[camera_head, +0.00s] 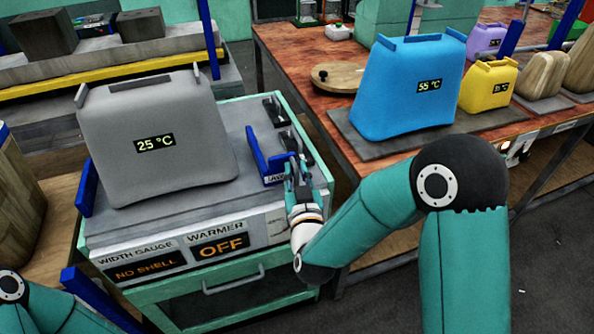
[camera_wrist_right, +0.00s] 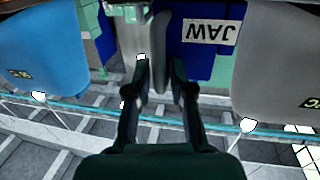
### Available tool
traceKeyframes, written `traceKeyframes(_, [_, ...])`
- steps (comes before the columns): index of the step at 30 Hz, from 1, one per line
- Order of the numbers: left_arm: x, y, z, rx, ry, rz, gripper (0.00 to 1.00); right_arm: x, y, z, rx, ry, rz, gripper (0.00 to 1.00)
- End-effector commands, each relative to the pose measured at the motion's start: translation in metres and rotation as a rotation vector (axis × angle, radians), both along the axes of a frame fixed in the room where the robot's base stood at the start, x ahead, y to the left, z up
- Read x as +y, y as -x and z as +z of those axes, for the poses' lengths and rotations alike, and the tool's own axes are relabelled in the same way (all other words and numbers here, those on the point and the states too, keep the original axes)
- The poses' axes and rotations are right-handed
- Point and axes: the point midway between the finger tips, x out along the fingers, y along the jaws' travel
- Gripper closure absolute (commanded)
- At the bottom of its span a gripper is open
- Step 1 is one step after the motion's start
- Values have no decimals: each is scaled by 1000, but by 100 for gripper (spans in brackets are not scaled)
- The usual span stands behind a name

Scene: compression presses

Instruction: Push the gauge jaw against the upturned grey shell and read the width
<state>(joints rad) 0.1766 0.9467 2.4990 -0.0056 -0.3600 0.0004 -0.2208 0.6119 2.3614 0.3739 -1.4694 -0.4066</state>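The upturned grey shell (camera_head: 158,140), marked 25 °C, stands on the width gauge bench (camera_head: 235,185) in the head view. A blue fixed stop (camera_head: 87,188) is at its left. The blue gauge jaw (camera_head: 257,155) stands right of the shell, with a gap between them. In the right wrist view the jaw (camera_wrist_right: 198,62) shows its JAW label upside down, with the grey shell (camera_wrist_right: 275,70) at right. My right gripper (camera_head: 295,170) is at the jaw's right side; its fingertips (camera_wrist_right: 161,65) are apart. Contact with the jaw is unclear. My left gripper is out of view.
The gauge display (camera_head: 146,270) reads NO SHELL; the warmer display (camera_head: 221,246) reads OFF. Dark clamps (camera_head: 275,112) sit behind the jaw. A blue 55 °C shell (camera_head: 410,85) and a yellow shell (camera_head: 487,85) stand on the wooden table at right.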

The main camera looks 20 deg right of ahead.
Motion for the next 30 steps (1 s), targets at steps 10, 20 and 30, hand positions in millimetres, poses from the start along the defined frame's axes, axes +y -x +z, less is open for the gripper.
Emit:
traceKeyframes(10, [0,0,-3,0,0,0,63,5,-1,-1,-1,-1,-2,100])
traceKeyframes(20, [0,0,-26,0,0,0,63,75,-1,-2,-4,-1,6,100])
traceKeyframes(30, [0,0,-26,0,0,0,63,89,0,0,1,-1,2,100])
